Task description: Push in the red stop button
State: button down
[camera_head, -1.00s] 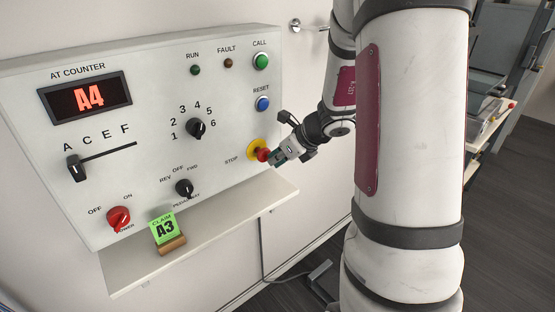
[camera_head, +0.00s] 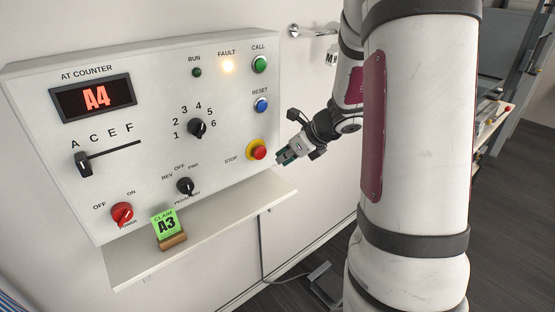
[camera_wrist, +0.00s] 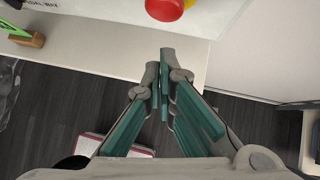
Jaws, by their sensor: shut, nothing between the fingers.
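The red stop button (camera_head: 258,152) sits on a yellow disc at the lower right of the white control panel. In the wrist view the red button (camera_wrist: 165,8) shows at the top edge, partly cut off. My gripper (camera_head: 284,158) is to the right of the button with a visible gap, not touching it. In the wrist view its teal fingers (camera_wrist: 165,85) are together and empty.
A shelf (camera_head: 235,215) runs below the panel and holds a green claim card A3 (camera_head: 164,224) in a wooden block. A red power knob (camera_head: 122,214), a green call button (camera_head: 260,64) and a blue reset button (camera_head: 262,105) are on the panel.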

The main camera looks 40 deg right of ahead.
jog(key=v, duration=0.8)
jog(key=shift+p, duration=0.45)
jog(key=shift+d+r, duration=0.1)
jog(key=shift+r, duration=0.05)
jog(key=s+a+r+n+g+y, duration=0.1)
jog(key=s+a+r+n, duration=0.15)
jog(key=a+n, duration=0.5)
jog(key=s+a+r+n+g+y, duration=0.1)
jog(key=s+a+r+n, duration=0.1)
jog(key=a+r+n, duration=0.5)
jog(key=s+a+n+h, duration=0.4)
jog(key=s+a+n, duration=0.4)
jog(key=s+n, duration=0.6)
jog(key=n, duration=0.4)
jog(key=shift+a+n+g, duration=0.25)
jog(key=shift+n+g, duration=0.1)
jog(key=shift+g, duration=0.05)
jog(key=shift+s+f, duration=0.1)
